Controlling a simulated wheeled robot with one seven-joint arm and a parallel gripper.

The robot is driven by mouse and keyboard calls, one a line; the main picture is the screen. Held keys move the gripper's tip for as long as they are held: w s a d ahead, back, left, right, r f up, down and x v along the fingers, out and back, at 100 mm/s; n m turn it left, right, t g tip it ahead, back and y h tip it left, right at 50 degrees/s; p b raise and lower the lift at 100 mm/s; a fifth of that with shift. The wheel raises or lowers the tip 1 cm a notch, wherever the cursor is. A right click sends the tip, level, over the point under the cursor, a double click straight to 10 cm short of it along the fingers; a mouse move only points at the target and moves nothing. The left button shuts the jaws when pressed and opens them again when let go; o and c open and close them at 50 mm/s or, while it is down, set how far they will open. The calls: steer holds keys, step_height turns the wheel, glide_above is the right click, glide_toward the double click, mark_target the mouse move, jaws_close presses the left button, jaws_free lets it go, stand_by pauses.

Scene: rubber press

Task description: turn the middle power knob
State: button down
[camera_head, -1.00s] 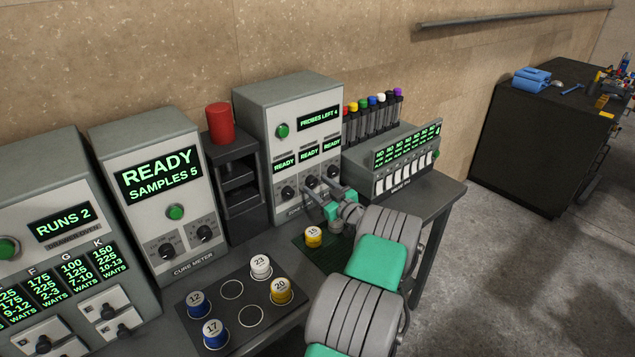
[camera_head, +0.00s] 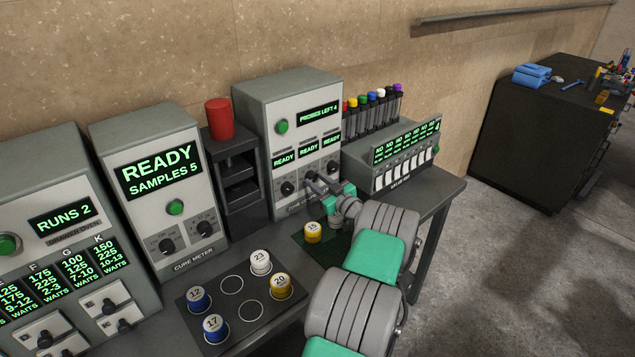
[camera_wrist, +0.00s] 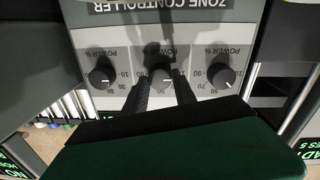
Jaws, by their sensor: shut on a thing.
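The zone controller (camera_head: 262,115) is a grey box with a white front and a row of dark power knobs. The middle power knob (camera_wrist: 160,75) is between the two fingers of my gripper (camera_wrist: 162,90), which is shut on it. In the head view my gripper (camera_head: 319,183) reaches the controller's lower front and largely hides that knob. The left power knob (camera_head: 288,188) and the right power knob (camera_head: 333,167) are free of the fingers. The wrist view shows the panel upside down, with a white mark near the middle knob's edge.
A yellow-sided sample 15 (camera_head: 313,232) stands on a dark green mat just below my gripper. A black rack (camera_head: 235,175) with a red cylinder on top stands left of the controller. A switch box (camera_head: 405,160) and colour-capped tubes (camera_head: 372,115) stand to its right.

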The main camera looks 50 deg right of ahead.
steer(key=shift+f+b, duration=0.15)
steer(key=shift+b, duration=0.35)
steer(key=shift+m+b, duration=0.4)
steer(key=m+b, duration=0.2)
steer(key=shift+f+b, duration=0.15)
steer(key=shift+b, duration=0.25)
steer(key=m+b, duration=0.3)
steer(key=m, duration=0.1)
steer(key=shift+b, duration=0.3)
steer(key=m, duration=0.1)
steer(key=m+b, duration=0.1)
steer(key=m, duration=0.2)
steer(key=shift+d+r+m+g+y+b, duration=0.1)
steer(key=shift+r+m+g+y+b, duration=0.2)
steer(key=shift+m+y, duration=0.1)
steer(key=m, duration=0.5)
steer(key=shift+m, duration=0.4)
steer(key=c, duration=1)
jaws_free()
